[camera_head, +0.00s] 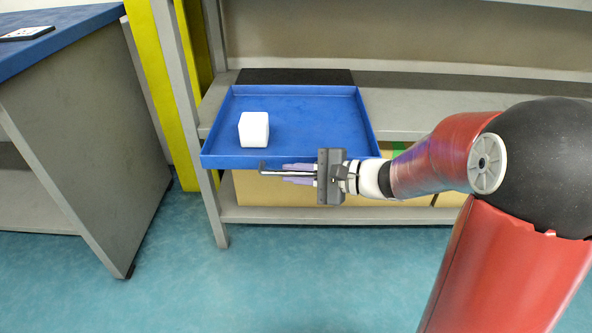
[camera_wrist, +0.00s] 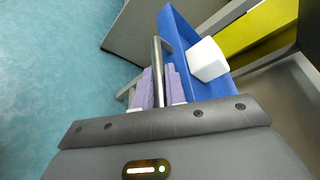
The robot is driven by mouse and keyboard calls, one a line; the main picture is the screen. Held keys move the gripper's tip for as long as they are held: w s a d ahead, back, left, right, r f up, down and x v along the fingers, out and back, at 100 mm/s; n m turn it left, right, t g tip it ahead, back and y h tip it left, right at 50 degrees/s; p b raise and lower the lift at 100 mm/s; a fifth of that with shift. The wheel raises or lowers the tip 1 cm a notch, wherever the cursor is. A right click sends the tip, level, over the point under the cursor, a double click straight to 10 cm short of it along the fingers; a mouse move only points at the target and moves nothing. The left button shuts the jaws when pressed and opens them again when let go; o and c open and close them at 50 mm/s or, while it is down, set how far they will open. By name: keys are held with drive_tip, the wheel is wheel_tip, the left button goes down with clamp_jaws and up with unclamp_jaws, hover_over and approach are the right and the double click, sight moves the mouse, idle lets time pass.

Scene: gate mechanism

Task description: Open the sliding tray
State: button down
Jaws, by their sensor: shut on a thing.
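The blue sliding tray (camera_head: 300,110) sits on a grey shelf, its front part standing out past the shelf's front edge. A white cube (camera_head: 254,129) rests in its left part; it also shows in the wrist view (camera_wrist: 207,60). My gripper (camera_head: 286,174) reaches in from the right, in front of the tray. Its purple fingers lie on both sides of the handle bar (camera_wrist: 157,70) in the wrist view and are shut on it. The handle's right part is hidden behind my gripper.
A dark strip (camera_head: 295,76) shows on the shelf behind the tray. A grey shelf post (camera_head: 183,90) and yellow uprights (camera_head: 150,60) stand at the left. A blue-topped bench (camera_head: 70,130) stands farther left. Tan boxes (camera_head: 285,197) lie below. The floor (camera_head: 290,280) in front is clear.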

drive_tip(key=shift+s, duration=0.1)
drive_tip(key=c, duration=1.7)
unclamp_jaws()
drive_tip(key=shift+d, duration=0.15)
drive_tip(key=v, duration=0.7)
drive_tip(key=shift+s+d+r, duration=0.1)
drive_tip(key=shift+d+r, duration=0.05)
drive_tip(key=shift+d, duration=0.1)
